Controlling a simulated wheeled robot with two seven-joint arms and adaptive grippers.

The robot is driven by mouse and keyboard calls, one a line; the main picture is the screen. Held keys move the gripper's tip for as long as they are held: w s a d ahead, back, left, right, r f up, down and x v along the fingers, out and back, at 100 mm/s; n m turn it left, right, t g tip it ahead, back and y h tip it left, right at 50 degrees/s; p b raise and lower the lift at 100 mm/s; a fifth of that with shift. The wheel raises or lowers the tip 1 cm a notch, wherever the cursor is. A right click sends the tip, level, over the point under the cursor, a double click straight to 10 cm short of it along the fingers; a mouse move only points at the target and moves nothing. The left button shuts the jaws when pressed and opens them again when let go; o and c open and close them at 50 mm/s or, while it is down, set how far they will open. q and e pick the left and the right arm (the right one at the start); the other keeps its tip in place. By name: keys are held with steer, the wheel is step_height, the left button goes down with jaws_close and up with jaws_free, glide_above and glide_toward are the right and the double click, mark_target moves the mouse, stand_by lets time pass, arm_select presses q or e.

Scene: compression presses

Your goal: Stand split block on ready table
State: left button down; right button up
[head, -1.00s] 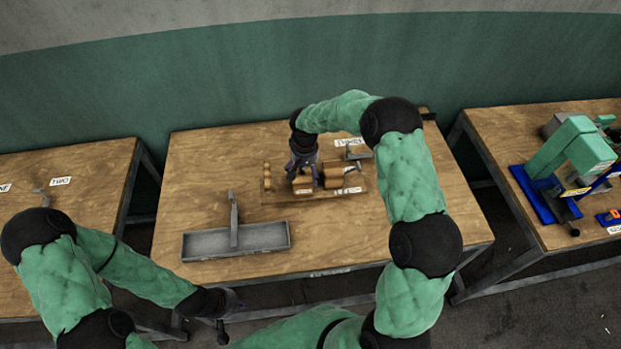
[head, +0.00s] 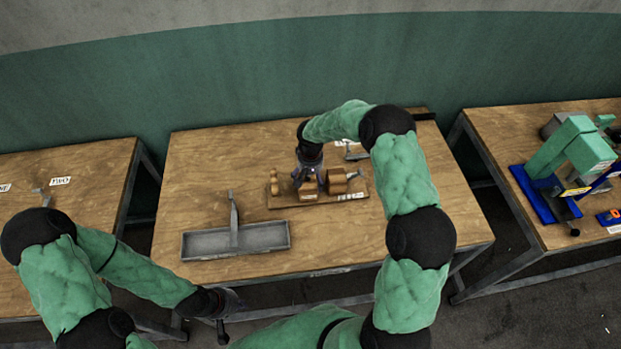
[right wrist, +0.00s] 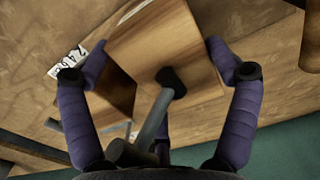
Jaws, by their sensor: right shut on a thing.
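My right gripper (head: 309,182) reaches down from above onto a wooden press set on the middle table (head: 200,160). It is shut on a wooden block (head: 308,192), which seems to be the split block. The right wrist view shows this block (right wrist: 150,45) between purple fingers, with a grey rod and dark knob in front of it. A second wooden piece with a grey handle (head: 338,180) stands just right, and a smaller one (head: 274,185) left, on a wooden base (head: 286,203). My left gripper (head: 222,304) is open and empty below the front edge. I cannot tell which table is the ready table.
A grey metal tray with an upright bar (head: 205,245) lies at the front left of the middle table. A left table with a "TWO" label (head: 61,181) and a right table with a green and blue press (head: 570,150) flank it. The middle table's right side is clear.

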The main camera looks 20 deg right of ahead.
steer(key=o, duration=1.4)
steer(key=shift+f, duration=0.1)
steer(key=shift+r, duration=0.25)
step_height(320, 180, up, 12)
steer(key=shift+f, duration=0.1)
steer(key=shift+p, duration=0.4)
